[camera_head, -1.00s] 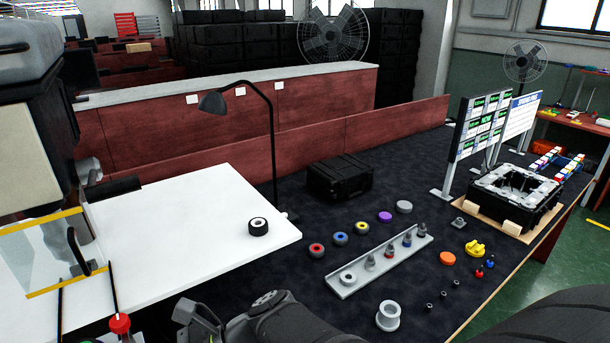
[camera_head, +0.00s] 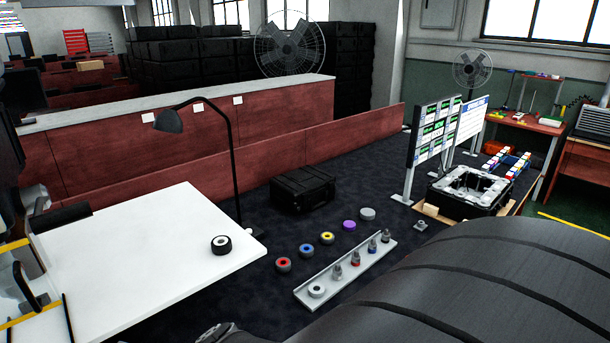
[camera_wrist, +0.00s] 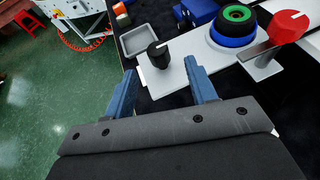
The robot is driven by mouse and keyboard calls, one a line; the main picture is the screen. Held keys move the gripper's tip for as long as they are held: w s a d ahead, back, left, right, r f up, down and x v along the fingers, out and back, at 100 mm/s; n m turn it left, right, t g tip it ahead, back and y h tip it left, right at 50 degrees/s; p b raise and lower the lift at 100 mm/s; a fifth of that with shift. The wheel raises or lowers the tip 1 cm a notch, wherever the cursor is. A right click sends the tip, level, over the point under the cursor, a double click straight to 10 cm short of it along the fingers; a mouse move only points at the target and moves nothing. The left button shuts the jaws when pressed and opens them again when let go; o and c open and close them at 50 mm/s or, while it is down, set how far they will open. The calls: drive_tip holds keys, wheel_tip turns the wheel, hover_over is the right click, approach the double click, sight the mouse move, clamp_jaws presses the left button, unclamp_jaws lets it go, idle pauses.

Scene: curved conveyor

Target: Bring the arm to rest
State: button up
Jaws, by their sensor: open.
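My gripper (camera_wrist: 160,70) shows in the wrist view with its two blue fingers spread apart and nothing between them. In the head view my dark arm fills the lower right, and the gripper itself cannot be made out there.
A grey tray (camera_wrist: 145,41), a green, black and blue round stack (camera_wrist: 235,22) and a red knob (camera_wrist: 287,27) lie beyond the fingers. In the head view, a grey rail (camera_head: 350,272), colored rings, a black case (camera_head: 303,190) and a lamp (camera_head: 235,170) occupy the dark table.

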drive_tip(key=shift+x, duration=3.95)
drive_tip(key=shift+f, duration=0.1)
drive_tip(key=v, duration=0.9)
drive_tip(key=shift+d, duration=0.25)
drive_tip(key=shift+w, duration=0.15)
drive_tip(key=shift+x, duration=4.8)
drive_tip(key=shift+v, duration=5.8)
drive_tip(key=shift+x, duration=6)
